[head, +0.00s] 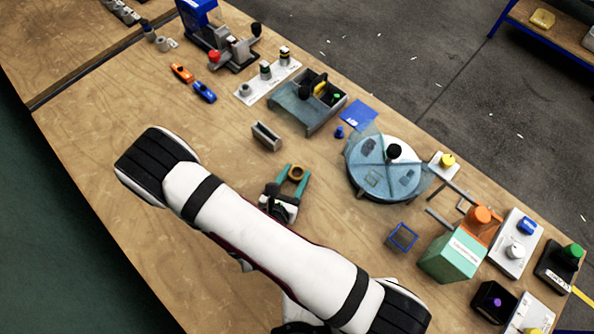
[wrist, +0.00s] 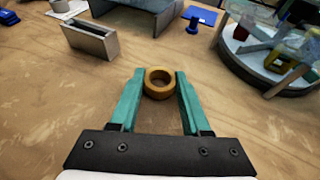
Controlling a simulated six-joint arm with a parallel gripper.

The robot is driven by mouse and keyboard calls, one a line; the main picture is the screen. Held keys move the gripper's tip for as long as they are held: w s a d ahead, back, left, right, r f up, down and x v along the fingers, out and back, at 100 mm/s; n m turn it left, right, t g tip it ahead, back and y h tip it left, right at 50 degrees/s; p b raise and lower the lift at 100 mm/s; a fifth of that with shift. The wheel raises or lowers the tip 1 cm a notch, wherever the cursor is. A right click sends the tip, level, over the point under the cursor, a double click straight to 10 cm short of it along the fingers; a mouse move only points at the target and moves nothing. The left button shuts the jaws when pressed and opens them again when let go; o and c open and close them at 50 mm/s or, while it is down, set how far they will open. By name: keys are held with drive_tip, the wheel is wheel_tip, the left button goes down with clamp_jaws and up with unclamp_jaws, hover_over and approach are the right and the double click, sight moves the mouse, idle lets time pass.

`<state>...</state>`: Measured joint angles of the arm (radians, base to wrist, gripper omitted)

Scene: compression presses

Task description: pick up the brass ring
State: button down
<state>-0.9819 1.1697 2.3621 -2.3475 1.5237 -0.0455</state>
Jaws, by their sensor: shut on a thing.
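The brass ring (wrist: 159,92) is a thick golden-brown band. In the wrist view it sits between the tips of my gripper (wrist: 160,86), whose two teal fingers are shut on its sides. In the head view the ring (head: 296,173) shows between the fingertips of my gripper (head: 292,171), over the middle of the wooden table. I cannot tell whether the ring touches the table or is slightly above it.
A grey slotted block (head: 266,136) stands beyond the gripper to the left. A blue-topped round turntable (head: 372,178) is to the right. The table (head: 120,130) is bare at left.

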wheel_tip(320, 180, up, 10)
idle(0.5)
